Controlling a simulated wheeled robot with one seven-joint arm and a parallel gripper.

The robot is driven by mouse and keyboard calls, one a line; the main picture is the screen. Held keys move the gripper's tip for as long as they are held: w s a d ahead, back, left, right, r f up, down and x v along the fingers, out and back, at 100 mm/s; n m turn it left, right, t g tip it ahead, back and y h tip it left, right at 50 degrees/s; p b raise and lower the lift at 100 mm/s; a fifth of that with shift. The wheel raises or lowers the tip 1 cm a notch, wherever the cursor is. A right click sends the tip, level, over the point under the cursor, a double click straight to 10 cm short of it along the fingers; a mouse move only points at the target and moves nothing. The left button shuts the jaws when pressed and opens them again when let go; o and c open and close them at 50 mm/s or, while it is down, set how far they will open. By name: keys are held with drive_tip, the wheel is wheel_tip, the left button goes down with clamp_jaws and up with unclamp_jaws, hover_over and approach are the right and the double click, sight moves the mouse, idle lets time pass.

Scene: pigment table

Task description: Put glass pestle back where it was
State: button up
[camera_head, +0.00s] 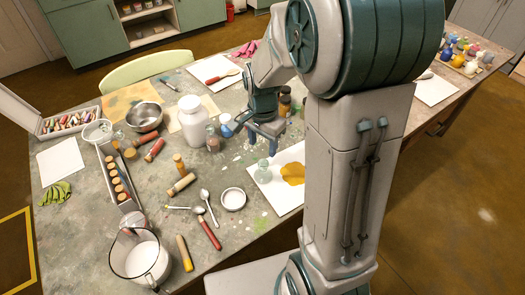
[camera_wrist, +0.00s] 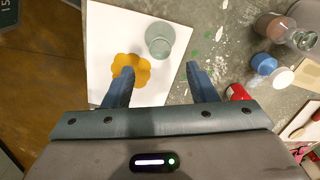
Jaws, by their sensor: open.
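The glass pestle (camera_head: 263,172) is a clear greenish glass piece standing upright on a white sheet (camera_head: 287,205), beside an orange pigment patch (camera_head: 292,173). In the wrist view the pestle (camera_wrist: 160,40) is seen from above as a round glass shape at the sheet's edge, right of the orange patch (camera_wrist: 131,68). My gripper (camera_head: 262,142) is open and empty, above and a little behind the pestle in the head view. In the wrist view the pestle lies just beyond the gap between my fingertips (camera_wrist: 160,70), apart from them.
A white jar (camera_head: 193,122), a blue jar (camera_head: 226,126) and a glass bottle (camera_head: 212,140) stand left of my gripper. Brown jars (camera_head: 284,104) stand behind it. A round white dish (camera_head: 233,199), spoons (camera_head: 205,197) and a metal pot (camera_head: 140,258) are nearer the front left.

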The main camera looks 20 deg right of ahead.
drive_tip(key=shift+r, duration=0.4)
drive_tip(key=s+r+n+t, duration=0.3)
drive_tip(key=s+r+n, duration=0.7)
drive_tip(key=s, duration=0.4)
drive_tip(key=shift+n, duration=0.5)
